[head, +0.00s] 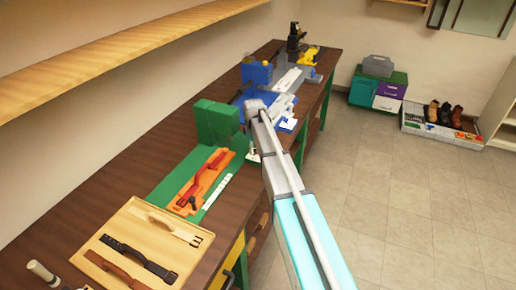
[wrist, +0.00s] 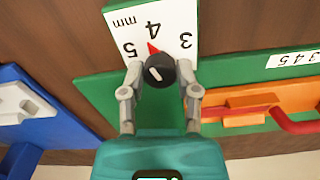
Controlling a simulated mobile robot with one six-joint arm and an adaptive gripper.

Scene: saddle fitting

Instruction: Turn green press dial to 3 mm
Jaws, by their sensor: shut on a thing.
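The green press (head: 215,122) stands on the bench on its green base (wrist: 90,95). In the wrist view its dial is a black knob (wrist: 159,70) with a white mark and a red pointer (wrist: 152,47). The white scale plate (wrist: 175,20) reads 3, 4, 5 and mm, upside down in this view. The red pointer points at about the 4. My gripper (wrist: 160,80) has one grey finger on each side of the knob and is shut on it. In the head view my arm hides the dial.
An orange fixture with a red strap (head: 205,180) lies on the press base. A wooden board with straps (head: 145,245) is nearer. Blue equipment (head: 262,80) stands farther along the bench; its blue base (wrist: 40,115) shows at left in the wrist view.

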